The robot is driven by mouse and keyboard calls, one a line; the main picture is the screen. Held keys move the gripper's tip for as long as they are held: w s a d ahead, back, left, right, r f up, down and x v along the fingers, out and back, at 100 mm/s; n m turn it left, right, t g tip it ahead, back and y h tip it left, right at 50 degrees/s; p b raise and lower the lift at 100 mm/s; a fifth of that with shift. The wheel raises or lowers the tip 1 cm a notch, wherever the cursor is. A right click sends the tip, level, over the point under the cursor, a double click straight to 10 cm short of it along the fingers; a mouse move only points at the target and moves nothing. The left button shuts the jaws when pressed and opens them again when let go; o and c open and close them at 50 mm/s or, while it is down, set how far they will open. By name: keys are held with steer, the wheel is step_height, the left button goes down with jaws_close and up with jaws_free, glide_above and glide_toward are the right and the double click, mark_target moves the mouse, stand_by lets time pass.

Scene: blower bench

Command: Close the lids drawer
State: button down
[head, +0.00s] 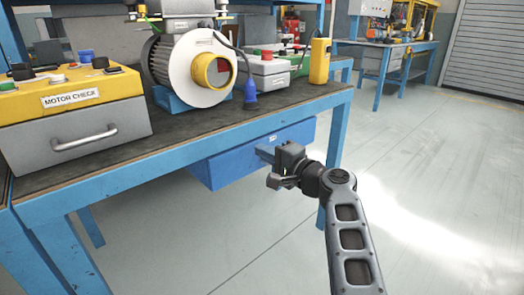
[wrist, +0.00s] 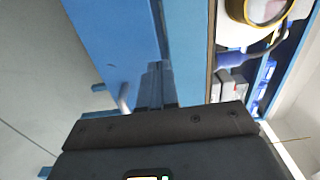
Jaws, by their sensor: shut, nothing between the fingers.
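A blue drawer (head: 225,168) hangs under the front edge of the blue-framed bench, with a small pale label near its right part. I take it as the lids drawer; the label is too small to read. How far it stands out from the bench I cannot tell. My gripper (head: 268,166) is shut and empty, in front of the drawer's right part and overlapping it in the head view. In the wrist view the fingers (wrist: 155,85) point at a broad blue surface (wrist: 110,40). Whether they touch it I cannot tell.
On the bench (head: 190,130) stand a yellow "MOTOR CHECK" box (head: 70,110) with a grey handled front, a blower (head: 200,70), a blue plug (head: 250,92) and a yellow device (head: 320,60). A blue bench leg (head: 338,140) is close to my arm. Open floor lies to the right.

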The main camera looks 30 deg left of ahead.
steer(key=p+v, duration=0.4)
steer(key=v, duration=0.7)
steer(key=s+d+f+m+t+h, duration=0.15)
steer(key=s+d+f+h, duration=0.25)
steer(key=d+f, duration=0.55)
steer(key=s+d+f+t+h, duration=0.3)
steer(key=s+d+f, duration=0.2)
steer(key=d+f, duration=0.45)
steer(key=s+d+f+n+t+h, duration=0.1)
steer(key=s+d+f+h, duration=0.2)
steer(key=s+d, duration=0.55)
steer(key=s+d+f+t+h, duration=0.1)
steer(key=s+d+f+h, duration=0.15)
steer(key=s+d, duration=0.6)
steer(key=s+d+r+n+t+h, duration=0.1)
steer(key=s+d+r+n+h, duration=0.1)
steer(key=s+r, duration=0.85)
steer(key=s+d+r+n+t+h, duration=0.1)
steer(key=s+r+n+h, duration=0.15)
steer(key=s+r, duration=0.85)
steer(key=s+r+p, duration=0.3)
steer(key=r+p, duration=2.1)
steer(key=p, duration=0.1)
